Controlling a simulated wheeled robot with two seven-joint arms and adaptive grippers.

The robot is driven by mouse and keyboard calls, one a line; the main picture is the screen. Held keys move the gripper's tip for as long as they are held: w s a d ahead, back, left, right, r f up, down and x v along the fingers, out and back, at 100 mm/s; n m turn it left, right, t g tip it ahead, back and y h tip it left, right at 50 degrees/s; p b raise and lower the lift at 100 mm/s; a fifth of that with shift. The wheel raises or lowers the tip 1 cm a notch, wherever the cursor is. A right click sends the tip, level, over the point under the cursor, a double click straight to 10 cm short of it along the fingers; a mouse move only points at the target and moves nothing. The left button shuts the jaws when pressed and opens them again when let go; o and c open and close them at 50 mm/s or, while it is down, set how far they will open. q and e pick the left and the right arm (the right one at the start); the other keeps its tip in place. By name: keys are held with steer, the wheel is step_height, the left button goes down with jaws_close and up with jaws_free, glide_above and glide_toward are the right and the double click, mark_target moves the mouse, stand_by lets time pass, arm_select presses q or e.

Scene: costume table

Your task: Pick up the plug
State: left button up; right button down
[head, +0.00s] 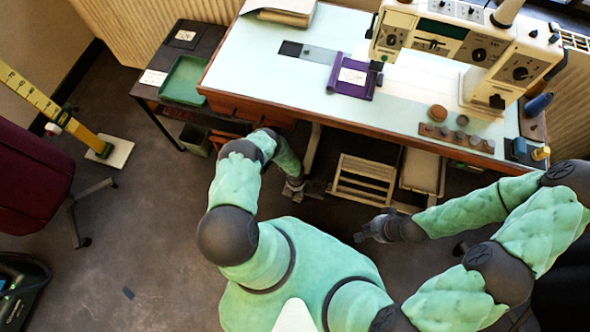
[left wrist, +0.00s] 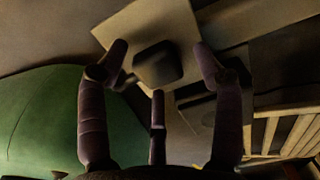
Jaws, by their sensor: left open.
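My left gripper (head: 294,190) is low, near the front edge of the table, in the head view. In the left wrist view its fingers (left wrist: 160,72) are spread open with nothing between them. Beyond the fingertips, a dark rounded block (left wrist: 158,64), which may be the plug, shows against a pale flat plate (left wrist: 130,28). I cannot tell how far it is from the fingers. I cannot make out a plug in the head view. My right gripper (head: 368,232) is low at the right of centre; its fingers are too small to read.
The work table (head: 262,72) carries a cream machine (head: 455,40) and a purple tray (head: 350,90). A slatted wooden crate (head: 362,180) stands beneath its front edge. A green tray (head: 183,80) sits on a low side table.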

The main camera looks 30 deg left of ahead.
arm_select(q)
steer(key=c, duration=1.1)
steer(key=shift+r, duration=0.1)
